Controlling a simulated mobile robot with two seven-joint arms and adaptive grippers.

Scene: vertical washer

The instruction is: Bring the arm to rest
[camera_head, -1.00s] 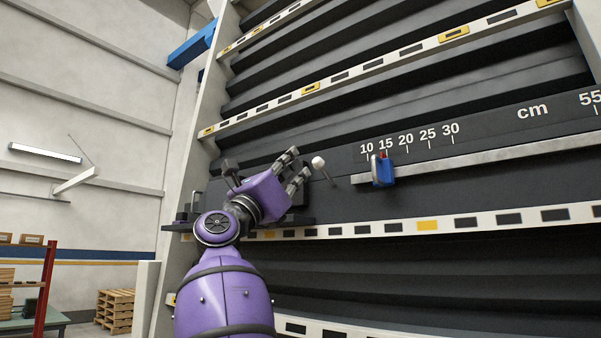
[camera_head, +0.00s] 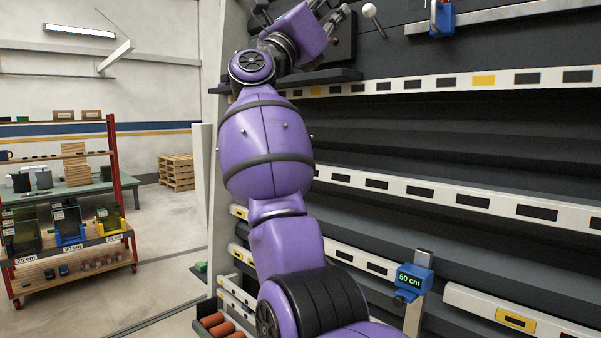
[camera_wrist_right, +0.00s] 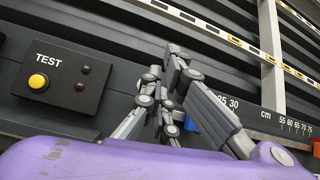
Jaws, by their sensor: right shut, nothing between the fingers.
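My right arm is the purple arm in the head view, reaching up from the lower right along the washer's dark panels. Its gripper (camera_head: 335,16) is at the top edge, partly cut off, just left of a white-knobbed lever (camera_head: 370,12). In the right wrist view my right gripper (camera_wrist_right: 167,90) is shut with nothing held, in front of the dark washer face. My left gripper is in neither view.
A black TEST box with a yellow button (camera_wrist_right: 38,82) is left of the gripper. A blue slider (camera_head: 437,20) is to the right. A blue 50 cm display (camera_head: 413,279) is low down.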

